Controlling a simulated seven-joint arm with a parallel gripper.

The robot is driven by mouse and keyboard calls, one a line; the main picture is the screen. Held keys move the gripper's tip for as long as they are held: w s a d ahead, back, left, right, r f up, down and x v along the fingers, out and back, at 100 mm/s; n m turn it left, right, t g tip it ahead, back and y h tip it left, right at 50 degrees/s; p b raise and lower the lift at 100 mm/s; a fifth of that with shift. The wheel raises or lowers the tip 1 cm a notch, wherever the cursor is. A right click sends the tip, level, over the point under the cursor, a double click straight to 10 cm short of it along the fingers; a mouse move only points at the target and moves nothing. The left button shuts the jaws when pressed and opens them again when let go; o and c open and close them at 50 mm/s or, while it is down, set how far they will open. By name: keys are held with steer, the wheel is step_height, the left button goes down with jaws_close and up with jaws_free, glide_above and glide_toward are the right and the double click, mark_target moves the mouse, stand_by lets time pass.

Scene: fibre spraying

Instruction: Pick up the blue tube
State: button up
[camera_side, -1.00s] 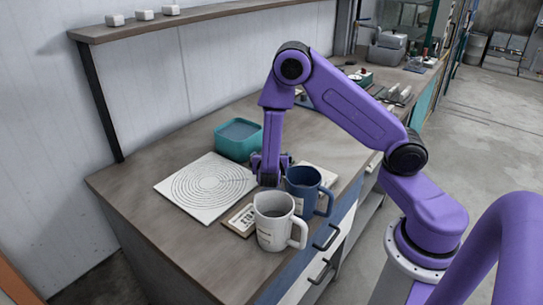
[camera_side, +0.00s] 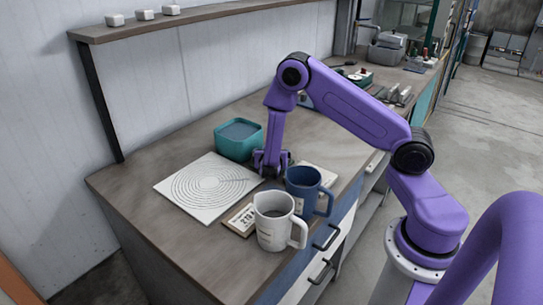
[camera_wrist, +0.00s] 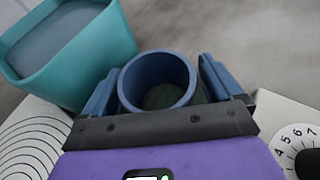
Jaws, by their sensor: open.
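The blue tube (camera_wrist: 157,62) shows from above in the wrist view as a round, open-topped cylinder with a dark inside. My gripper (camera_wrist: 160,84) is open, with one blue finger on each side of the tube. Small gaps seem to show beside it; I cannot tell whether either finger touches it. In the side view my gripper (camera_side: 271,166) points down at the bench, between the teal container and the blue jug. I cannot make out the tube there.
A teal container (camera_side: 238,139) stands behind-left of my gripper, a ringed white board (camera_side: 205,188) lies left. A blue jug (camera_side: 304,192) and a white jug (camera_side: 274,226) stand close in front. A numbered dial (camera_wrist: 297,140) lies right in the wrist view.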

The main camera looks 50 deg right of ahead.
steer(key=c, duration=1.1)
steer(key=shift+o, duration=0.2)
steer(key=shift+r, duration=0.15)
steer(key=shift+r, duration=0.5)
steer(key=s+a+r, duration=0.4)
steer(key=s+r, duration=0.7)
steer(key=s, duration=0.2)
steer(key=shift+s+r, duration=0.25)
steer(key=shift+r, duration=0.1)
